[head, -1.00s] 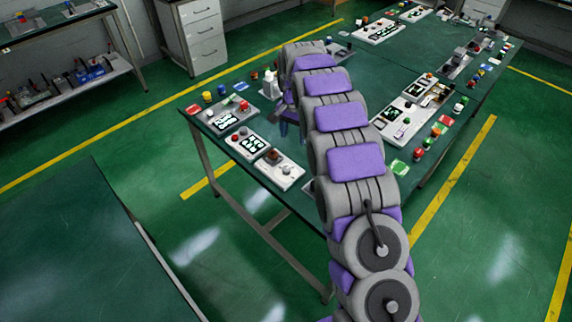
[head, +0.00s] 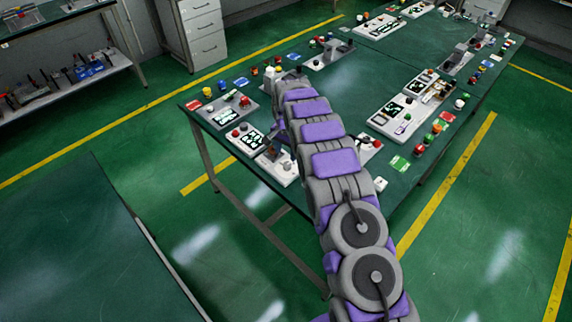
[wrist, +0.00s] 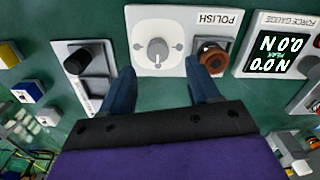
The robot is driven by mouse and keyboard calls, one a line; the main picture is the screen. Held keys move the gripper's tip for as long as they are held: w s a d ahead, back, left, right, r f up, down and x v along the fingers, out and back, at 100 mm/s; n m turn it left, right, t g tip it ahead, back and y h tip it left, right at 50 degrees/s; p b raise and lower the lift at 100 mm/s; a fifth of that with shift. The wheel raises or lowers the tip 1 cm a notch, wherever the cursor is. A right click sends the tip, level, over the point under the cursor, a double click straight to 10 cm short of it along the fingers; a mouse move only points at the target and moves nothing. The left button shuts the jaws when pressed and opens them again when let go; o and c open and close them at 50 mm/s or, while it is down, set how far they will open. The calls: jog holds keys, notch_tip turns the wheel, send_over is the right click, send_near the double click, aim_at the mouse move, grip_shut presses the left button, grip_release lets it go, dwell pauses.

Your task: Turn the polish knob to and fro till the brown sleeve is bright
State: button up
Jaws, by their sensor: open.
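The polish knob (wrist: 158,50) is a light grey dial with a pointer on a white panel marked POLISH (wrist: 216,19), upside down in the wrist view.
The force gauge (wrist: 275,44), reading 0.0 N, stands right of the sleeve in the wrist view. A black-knobbed panel (wrist: 85,65) stands left. The green table (head: 330,95) carries several other panels and coloured buttons along its edges; its middle is clear.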

aim_at(287, 164)
notch_tip(287, 164, down, 7)
jog(key=shift+d+f+b, duration=0.1)
jog(key=shift+b, duration=0.3)
jog(key=shift+c, duration=0.2)
jog(key=c, duration=1)
jog(key=shift+n, duration=0.4)
jog(key=n+p, duration=0.2)
jog(key=n, duration=0.1)
jog(key=n+p, duration=0.1)
jog(key=n, duration=0.1)
jog(key=shift+d+r, duration=0.1)
jog(key=shift+r, duration=0.15)
jog(key=n+p, duration=0.1)
jog(key=n, duration=0.3)
jog(key=shift+f+n+p, duration=0.1)
jog(key=shift+n+p, duration=0.2)
jog(key=shift+p, duration=0.1)
jog(key=shift+n+p, duration=0.3)
jog(key=shift+n, duration=0.9)
jog(key=shift+w, duration=0.1)
